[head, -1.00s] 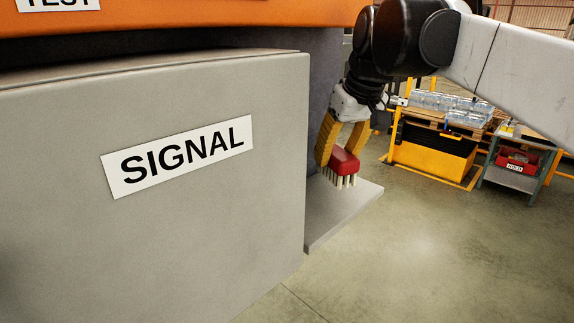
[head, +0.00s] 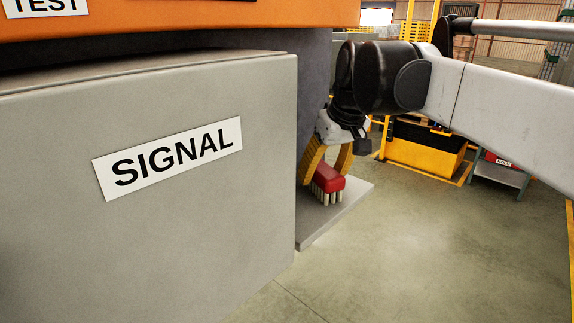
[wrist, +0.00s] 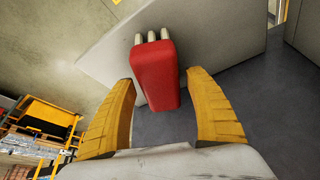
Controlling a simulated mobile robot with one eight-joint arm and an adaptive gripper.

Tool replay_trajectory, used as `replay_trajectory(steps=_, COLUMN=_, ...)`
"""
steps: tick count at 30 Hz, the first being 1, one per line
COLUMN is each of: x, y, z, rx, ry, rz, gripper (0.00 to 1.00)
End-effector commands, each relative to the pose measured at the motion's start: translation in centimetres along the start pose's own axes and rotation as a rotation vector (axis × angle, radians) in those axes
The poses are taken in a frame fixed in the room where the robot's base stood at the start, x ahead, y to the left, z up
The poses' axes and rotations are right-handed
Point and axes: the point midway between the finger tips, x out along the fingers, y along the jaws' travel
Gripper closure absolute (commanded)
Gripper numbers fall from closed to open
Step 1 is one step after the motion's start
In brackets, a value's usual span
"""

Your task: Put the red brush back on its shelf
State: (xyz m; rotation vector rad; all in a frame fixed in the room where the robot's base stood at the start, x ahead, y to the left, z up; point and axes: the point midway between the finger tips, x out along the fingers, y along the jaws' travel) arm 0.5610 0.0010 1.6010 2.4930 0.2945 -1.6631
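The red brush (head: 329,178), with pale bristles pointing down, is at the grey shelf (head: 335,219) beside the SIGNAL cabinet. Its bristles appear to stand on the shelf plate. My gripper (head: 325,172) is above it, with a yellow finger on either side. In the wrist view, the brush (wrist: 157,75) lies between and just beyond the fingertips of my gripper (wrist: 160,77). A gap shows on each side, so the fingers look open and not clamped on it. Part of the brush's far side is hidden.
The grey SIGNAL cabinet (head: 180,240) fills the left, close to the shelf and my gripper. An orange body (head: 200,18) is above it. Open floor (head: 450,260) lies to the right, with a yellow-framed stand (head: 427,155) and a small table (head: 499,173) behind.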

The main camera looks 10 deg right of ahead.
Motion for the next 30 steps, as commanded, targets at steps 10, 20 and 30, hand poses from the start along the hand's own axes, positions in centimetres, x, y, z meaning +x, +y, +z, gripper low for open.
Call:
replay_trajectory(steps=10, x=-2.4, y=0.0, z=-0.1, rx=0.000, ry=0.000, rz=0.000, gripper=0.37)
replay_trajectory(steps=20, x=-9.6, y=0.0, z=0.0, rx=0.001, ry=0.000, rz=0.000, gripper=0.37)
replay_trajectory(steps=30, x=-12.2, y=0.0, z=-0.1, rx=0.000, ry=0.000, rz=0.000, gripper=0.37)
